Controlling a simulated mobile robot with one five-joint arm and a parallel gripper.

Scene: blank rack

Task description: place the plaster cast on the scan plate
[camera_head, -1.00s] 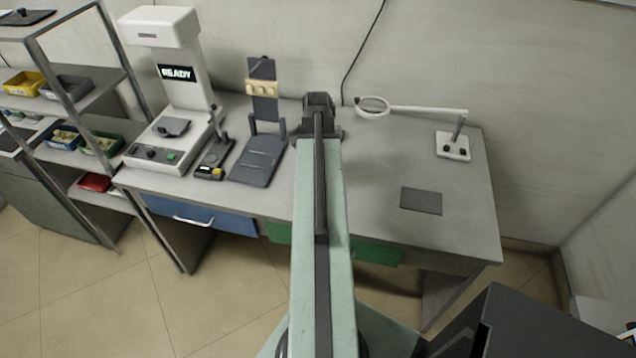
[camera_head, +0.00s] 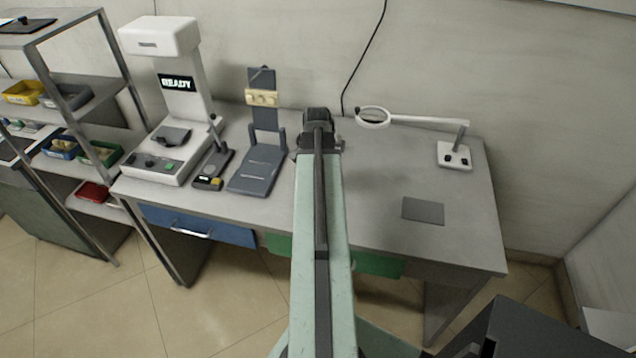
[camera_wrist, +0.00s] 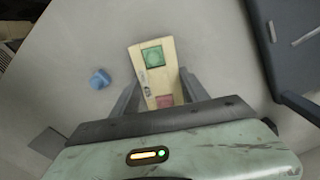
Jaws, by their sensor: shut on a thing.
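In the wrist view a cream block (camera_wrist: 155,55) with a green square and a pink square lies between the fingers of my gripper (camera_wrist: 158,92), which is shut on it. I cannot tell whether this block is the plaster cast. In the head view my arm hides the gripper and the block. The white scanner (camera_head: 182,85) with a READY display stands at the back left of the desk. A small dark plate (camera_head: 172,136) on its base seems to be the scan plate, with nothing seen on it. My arm's end is well to its right.
Between scanner and arm stand a small lever device (camera_head: 212,165) and a dark upright stand (camera_head: 256,172) with cream pieces. A magnifier lamp (camera_head: 453,155) and a dark mat (camera_head: 423,210) are on the right. A blue object (camera_wrist: 100,79) sits near the block. Shelves with trays (camera_head: 62,146) are left.

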